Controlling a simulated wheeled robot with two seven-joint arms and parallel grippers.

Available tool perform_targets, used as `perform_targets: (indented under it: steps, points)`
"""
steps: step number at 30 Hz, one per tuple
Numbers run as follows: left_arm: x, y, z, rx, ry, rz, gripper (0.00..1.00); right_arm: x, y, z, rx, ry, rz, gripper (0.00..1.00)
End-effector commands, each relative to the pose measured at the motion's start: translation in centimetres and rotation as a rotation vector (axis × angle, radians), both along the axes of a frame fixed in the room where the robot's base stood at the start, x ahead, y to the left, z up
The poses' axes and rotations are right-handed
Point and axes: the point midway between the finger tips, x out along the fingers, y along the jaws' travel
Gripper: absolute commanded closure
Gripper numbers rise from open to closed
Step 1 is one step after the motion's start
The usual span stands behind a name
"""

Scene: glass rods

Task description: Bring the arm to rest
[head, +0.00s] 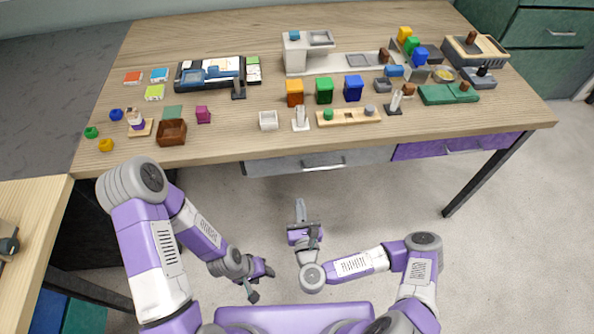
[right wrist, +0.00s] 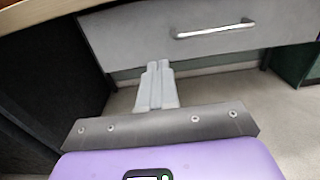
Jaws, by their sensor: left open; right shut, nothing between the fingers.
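My left gripper (head: 263,285) is the lower one in the head view. Its two dark fingers are spread open with nothing between them, over the floor in front of the table. My right gripper (head: 300,206) is folded in front of my body and points toward the table, below its front edge. In the right wrist view its grey fingers (right wrist: 158,72) are together and hold nothing. They point toward a grey drawer front and are apart from it. Both arms are bent, and neither gripper touches anything.
The wooden table (head: 240,135) bears blocks, trays and stands, all beyond both grippers. Under its edge are a grey drawer (head: 290,164) and a purple drawer (head: 440,150). Another wooden table (head: 30,215) stands at the left. The floor (head: 390,210) between is clear.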

Motion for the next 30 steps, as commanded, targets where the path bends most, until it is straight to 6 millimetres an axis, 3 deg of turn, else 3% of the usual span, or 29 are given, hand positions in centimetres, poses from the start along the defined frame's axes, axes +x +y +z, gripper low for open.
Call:
perform_targets:
  steps: [7, 10, 15, 18, 20, 24, 30]
  points:
    - [0.0, 0.0, 0.0, 0.0, 0.0, 0.0, 0.51, -0.1, 0.1, 0.0, -0.009, 0.001, 0.007, 1.0]
    - [0.0, 0.0, 0.3, 0.0, 0.001, 0.0, 0.51, -0.5, 1.3, -0.4, -0.109, 0.007, 0.085, 1.0]
    - [0.0, 0.0, 1.4, 0.0, 0.0, 0.0, 0.51, -3.6, 5.5, -3.7, -0.616, 0.014, 0.472, 1.0]
    - [0.0, 0.0, 2.2, 0.0, 0.0, 0.0, 0.51, -6.6, 6.0, -7.0, -1.002, -0.007, 0.774, 1.0]
    - [0.0, 0.0, 2.6, 0.0, 0.0, 0.0, 0.51, -8.5, 5.1, -8.8, -1.21, -0.027, 0.952, 1.0]
    - [0.0, 0.0, 3.6, 0.0, 0.0, 0.0, 0.51, -11.9, 0.7, -11.1, -1.598, -0.09, 1.341, 1.0]
    - [0.0, 0.0, 4.5, 0.0, 0.0, 0.0, 0.51, -14.5, -5.2, -10.6, -1.84, -0.172, 1.726, 1.0]
